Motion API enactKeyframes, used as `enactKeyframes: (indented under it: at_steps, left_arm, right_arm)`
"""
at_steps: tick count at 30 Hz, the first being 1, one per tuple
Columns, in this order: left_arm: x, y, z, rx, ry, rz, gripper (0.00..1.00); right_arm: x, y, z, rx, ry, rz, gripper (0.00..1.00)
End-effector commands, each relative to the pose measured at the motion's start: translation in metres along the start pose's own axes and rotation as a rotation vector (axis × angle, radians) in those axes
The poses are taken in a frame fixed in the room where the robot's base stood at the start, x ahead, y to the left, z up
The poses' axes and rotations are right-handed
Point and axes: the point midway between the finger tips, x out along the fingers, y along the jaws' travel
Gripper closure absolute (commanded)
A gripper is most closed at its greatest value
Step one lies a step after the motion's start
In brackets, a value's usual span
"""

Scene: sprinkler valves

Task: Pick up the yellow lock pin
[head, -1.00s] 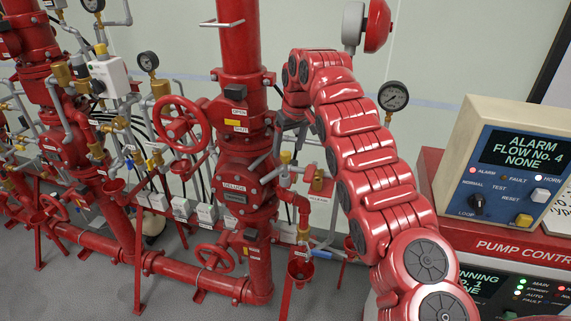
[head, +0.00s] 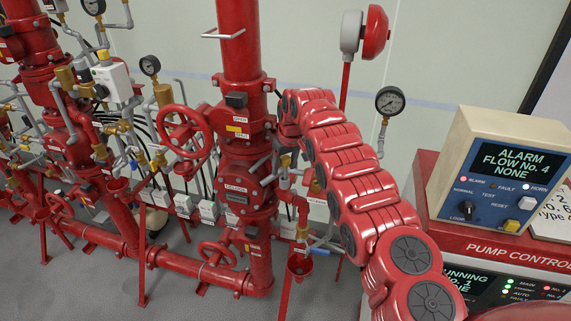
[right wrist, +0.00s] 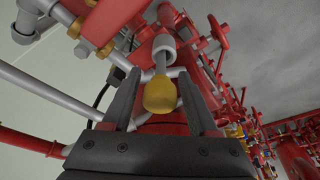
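The yellow lock pin appears to be the yellow knob (right wrist: 160,97) on a grey stem in the right wrist view. It sits between the two dark fingers of my right gripper (right wrist: 158,72), which are apart with gaps on both sides. The stem runs into a light grey cylinder beyond the fingertips. In the head view my right arm reaches to the red deluge valve (head: 243,190), and the gripper is mostly hidden behind the arm's end and the pipework. I cannot pick out the pin surely there. My left gripper is not in view.
A red handwheel (head: 184,137) stands left of the valve. A pressure gauge (head: 390,101) and an alarm bell (head: 376,32) are beyond my arm. A pump control panel (head: 505,245) stands at the right. Grey pipes (right wrist: 57,92) crowd the left of the wrist view.

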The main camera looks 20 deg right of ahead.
Motion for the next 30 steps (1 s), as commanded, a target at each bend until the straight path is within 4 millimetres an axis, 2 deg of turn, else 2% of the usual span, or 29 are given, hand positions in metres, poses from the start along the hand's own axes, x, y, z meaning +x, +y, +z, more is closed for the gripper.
enactKeyframes:
  at_steps: [1, 9, 22, 26, 30]
  left_arm:
    - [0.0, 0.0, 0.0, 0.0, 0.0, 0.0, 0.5]
    - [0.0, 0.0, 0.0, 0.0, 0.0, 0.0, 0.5]
    - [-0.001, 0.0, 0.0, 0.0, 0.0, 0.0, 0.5]
    - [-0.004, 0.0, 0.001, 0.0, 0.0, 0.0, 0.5]
    - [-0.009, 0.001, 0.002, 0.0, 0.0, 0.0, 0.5]
  right_arm:
    - [0.0, 0.0, 0.0, 0.0, 0.0, 0.0, 0.51]
    - [0.0, 0.0, 0.0, 0.0, 0.0, 0.0, 1.0]
    - [-0.004, 0.0, -0.001, 0.0, 0.0, 0.0, 1.0]
    - [-0.016, -0.002, -0.004, 0.001, 0.002, 0.001, 1.0]
    - [-0.041, -0.006, -0.009, 0.001, 0.003, 0.001, 1.0]
